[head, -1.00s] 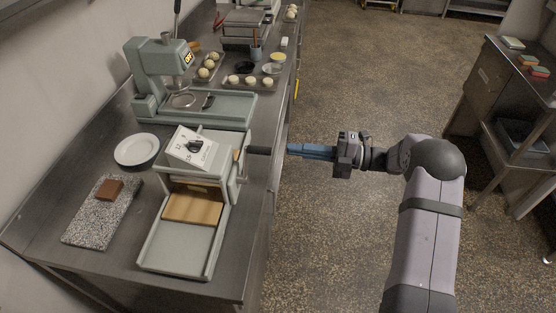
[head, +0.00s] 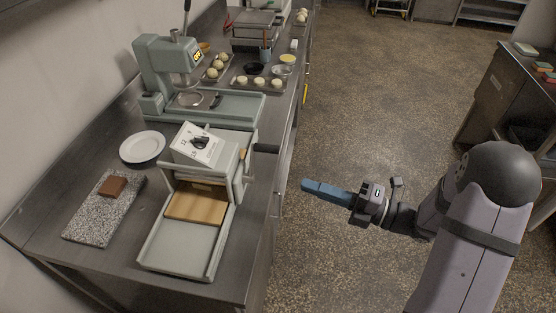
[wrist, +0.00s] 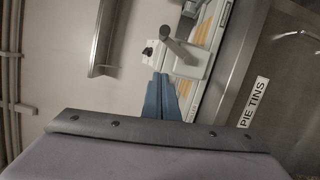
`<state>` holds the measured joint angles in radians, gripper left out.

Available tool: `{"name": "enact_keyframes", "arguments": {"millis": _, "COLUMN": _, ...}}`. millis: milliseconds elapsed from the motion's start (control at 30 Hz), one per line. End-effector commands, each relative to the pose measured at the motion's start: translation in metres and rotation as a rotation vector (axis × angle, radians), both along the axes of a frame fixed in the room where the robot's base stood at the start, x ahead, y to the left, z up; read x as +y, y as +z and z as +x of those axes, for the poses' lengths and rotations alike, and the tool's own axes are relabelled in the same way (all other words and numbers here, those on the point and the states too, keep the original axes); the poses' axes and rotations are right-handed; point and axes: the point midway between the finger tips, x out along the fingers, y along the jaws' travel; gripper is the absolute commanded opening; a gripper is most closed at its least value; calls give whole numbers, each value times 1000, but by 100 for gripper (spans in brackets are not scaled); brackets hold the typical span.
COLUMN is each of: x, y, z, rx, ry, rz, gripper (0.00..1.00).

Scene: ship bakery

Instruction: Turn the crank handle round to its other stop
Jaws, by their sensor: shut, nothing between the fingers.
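The crank handle (head: 266,148) is a dark grip sticking out to the right from the side of a pale grey-green machine (head: 212,140), high on it and past the counter edge. In the wrist view the crank handle (wrist: 180,48) shows as a dark round-ended grip just beyond my fingers. My gripper (head: 305,186) has blue fingers, shut and empty. It hangs over the floor, to the right of and nearer than the grip, apart from it. The blue fingers also show in the wrist view (wrist: 160,96). The lower crank arm is hard to make out.
The machine has a sloped white dial face (head: 197,144), a wooden board (head: 197,206) and a front tray (head: 180,247). A plate (head: 143,147), a speckled slab (head: 103,212) and a green press (head: 168,65) share the counter. Free floor lies to the right.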

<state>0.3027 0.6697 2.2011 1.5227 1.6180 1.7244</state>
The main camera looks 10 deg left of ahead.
Motion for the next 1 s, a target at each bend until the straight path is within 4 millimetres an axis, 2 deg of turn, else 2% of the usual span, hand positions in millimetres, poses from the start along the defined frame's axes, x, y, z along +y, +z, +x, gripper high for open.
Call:
{"name": "enact_keyframes", "arguments": {"millis": 233, "x": 3, "y": 0, "z": 1, "rx": -14, "ry": 2, "rz": -4, "gripper": 0}}
{"name": "enact_keyframes", "arguments": {"millis": 367, "x": 12, "y": 1, "z": 3, "rx": -13, "ry": 4, "rz": -4, "gripper": 0}}
{"name": "enact_keyframes", "arguments": {"millis": 567, "x": 39, "y": 3, "z": 9, "rx": -12, "ry": 6, "rz": -4, "gripper": 0}}
{"name": "enact_keyframes", "arguments": {"millis": 900, "x": 100, "y": 6, "z": 24, "rx": -12, "ry": 6, "rz": -3, "gripper": 0}}
{"name": "enact_keyframes", "arguments": {"millis": 1000, "x": 98, "y": 7, "z": 39, "rx": -15, "ry": 0, "rz": -4, "gripper": 0}}
